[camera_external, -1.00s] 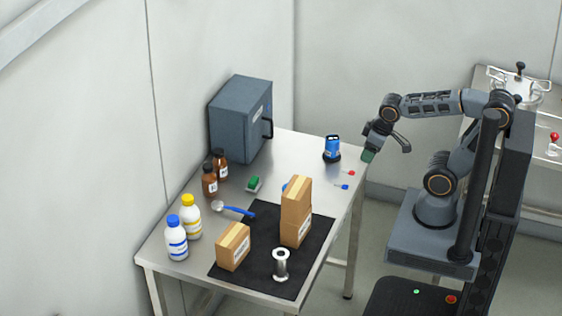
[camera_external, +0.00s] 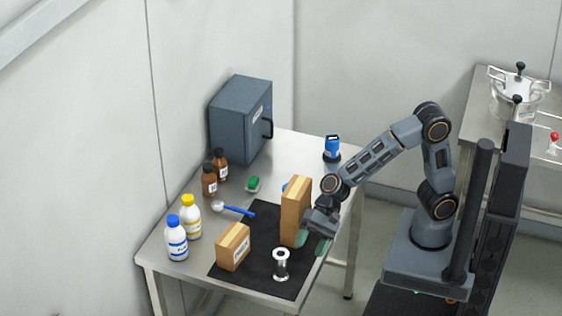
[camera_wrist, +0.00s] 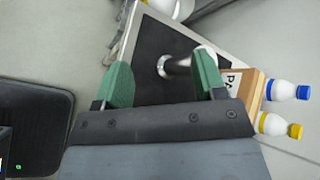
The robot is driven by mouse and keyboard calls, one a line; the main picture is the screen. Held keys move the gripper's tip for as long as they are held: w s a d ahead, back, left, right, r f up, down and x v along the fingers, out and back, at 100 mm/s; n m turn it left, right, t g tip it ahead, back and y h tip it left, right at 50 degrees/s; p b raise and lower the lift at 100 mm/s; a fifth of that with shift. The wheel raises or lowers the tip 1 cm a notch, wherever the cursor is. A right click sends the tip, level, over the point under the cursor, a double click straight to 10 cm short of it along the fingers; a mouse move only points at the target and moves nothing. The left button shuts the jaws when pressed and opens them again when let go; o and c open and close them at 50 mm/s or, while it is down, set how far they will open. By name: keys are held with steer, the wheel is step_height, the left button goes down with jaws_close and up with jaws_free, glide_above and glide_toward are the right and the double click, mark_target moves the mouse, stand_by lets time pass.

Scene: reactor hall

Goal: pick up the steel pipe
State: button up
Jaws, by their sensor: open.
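The tall box stands close behind my gripper. A smaller cardboard box (camera_external: 233,246) is left of the pipe. White bottles (camera_external: 176,240), brown bottles (camera_external: 209,181), a blue-handled tool (camera_external: 236,210) and a grey cabinet (camera_external: 240,120) stand farther off. The mat's front is clear.

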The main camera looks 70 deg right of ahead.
mark_target(276, 269)
steer(key=w+a+r+m+t, duration=0.1)
steer(key=w+m, duration=0.1)
steer(key=m, duration=0.1)
steer(key=w+a+r+m+t+y, duration=0.1)
steer(key=w+m, duration=0.1)
steer(key=m, duration=0.2)
steer(key=w+a+r+m+t, duration=0.1)
steer(key=w+m+t, duration=0.1)
steer(key=m, duration=0.1)
steer(key=shift+w+a+r+m+y, duration=0.1)
steer(key=shift+a+r+m+y, duration=0.2)
steer(key=shift+r+y, duration=0.1)
steer(key=shift+w+r+m+t, duration=0.15)
steer(key=shift+w+m+t, duration=0.15)
steer(key=shift+m, duration=0.4)
steer(key=shift+d+f+m, duration=0.15)
steer(key=shift+f+m, duration=0.1)
steer(key=shift+m, duration=0.15)
steer(key=shift+f+b, duration=0.85)
steer(key=shift+f, duration=0.95)
step_height(276, 269, down, 4)
steer(key=shift+r+b, duration=0.15)
steer(key=shift+b, duration=0.55)
steer(key=shift+w+a, duration=0.3)
steer(key=shift+a, duration=0.2)
steer(key=shift+w+a, duration=0.25)
steer(key=shift+a, duration=0.25)
steer(key=shift+w+a+f, duration=0.1)
steer(key=shift+a+f, duration=0.15)
steer(key=shift+c, duration=0.5)
